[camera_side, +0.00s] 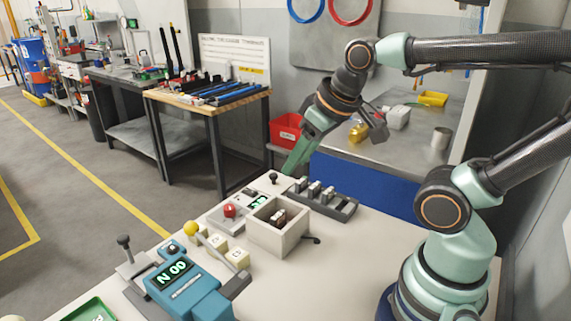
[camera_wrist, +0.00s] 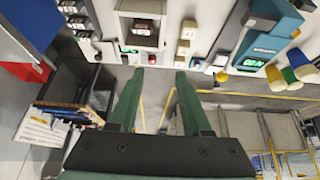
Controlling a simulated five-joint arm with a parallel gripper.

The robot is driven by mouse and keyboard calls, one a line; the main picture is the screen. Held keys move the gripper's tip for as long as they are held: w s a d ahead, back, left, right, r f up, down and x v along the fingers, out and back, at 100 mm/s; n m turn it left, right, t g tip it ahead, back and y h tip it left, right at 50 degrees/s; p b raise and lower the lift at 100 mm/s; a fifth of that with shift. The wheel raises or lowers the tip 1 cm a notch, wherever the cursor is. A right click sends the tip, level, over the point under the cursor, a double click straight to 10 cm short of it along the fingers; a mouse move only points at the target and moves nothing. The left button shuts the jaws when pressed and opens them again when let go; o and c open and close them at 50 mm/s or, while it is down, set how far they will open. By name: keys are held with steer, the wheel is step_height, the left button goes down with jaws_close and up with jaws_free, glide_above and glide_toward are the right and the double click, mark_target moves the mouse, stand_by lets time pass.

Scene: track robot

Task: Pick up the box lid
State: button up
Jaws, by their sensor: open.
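An open, light grey square box (camera_side: 263,238) with small dark and metallic pieces inside stands on the white table. It also shows at the top of the wrist view (camera_wrist: 123,28). I cannot make out a separate lid with certainty in either view. My gripper (camera_side: 291,168) is above the table's far edge, behind the box and apart from it, fingers pointing down. In the wrist view my gripper (camera_wrist: 160,73) has its two green fingers spread with nothing between them.
A dark rack (camera_side: 340,205) with several metallic pieces stands behind the box. A red button (camera_side: 230,210), a yellow-knobbed lever (camera_side: 190,228) and a blue device with a display (camera_side: 185,290) are on the left. The white table (camera_side: 330,265) is clear right of the box.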

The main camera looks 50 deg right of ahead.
stand_by(0.3)
steer(key=o, duration=0.3)
steer(key=m+g, duration=0.6)
steer(key=m, duration=0.8)
glide_above(273, 174)
step_height(273, 174, down, 12)
step_height(273, 174, down, 12)
steer(key=shift+s+r, duration=0.1)
steer(key=shift+s, duration=0.05)
